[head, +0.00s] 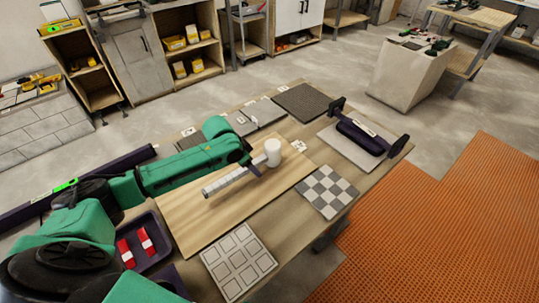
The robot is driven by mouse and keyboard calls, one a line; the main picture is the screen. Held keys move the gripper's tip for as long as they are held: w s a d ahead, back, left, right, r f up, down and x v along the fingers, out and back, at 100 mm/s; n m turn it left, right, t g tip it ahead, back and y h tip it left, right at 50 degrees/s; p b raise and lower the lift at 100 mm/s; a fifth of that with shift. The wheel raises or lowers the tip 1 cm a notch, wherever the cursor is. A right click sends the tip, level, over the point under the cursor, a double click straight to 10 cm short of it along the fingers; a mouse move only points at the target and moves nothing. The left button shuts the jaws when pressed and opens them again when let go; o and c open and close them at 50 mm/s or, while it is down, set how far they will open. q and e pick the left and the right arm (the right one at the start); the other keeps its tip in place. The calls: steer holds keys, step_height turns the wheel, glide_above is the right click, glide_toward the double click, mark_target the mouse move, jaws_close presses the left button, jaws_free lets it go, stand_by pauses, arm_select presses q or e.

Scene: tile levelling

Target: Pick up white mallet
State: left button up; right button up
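The white mallet lies on the light wooden board in the middle of the table. Its white cylindrical head (273,150) points to the back right, and its pale, banded handle (225,182) runs to the front left. My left arm reaches in from the left, and its dark gripper (254,166) is at the handle, close to the mallet head. The fingers are small and partly hidden, so I cannot tell whether they are open or shut on the handle. My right gripper is not in view.
On the table are a checkered tile (328,191), a patterned tile (239,262), a dark-handled tool (362,137) on a pale tile, grey tiles (262,112), a dark tile (301,102) and a tray (161,255) with red-and-white items. The board's front right is clear.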

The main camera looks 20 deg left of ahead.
arm_select(q)
steer(key=shift+f+p, duration=0.2)
steer(key=shift+p, duration=0.15)
stand_by(0.4)
jaws_close()
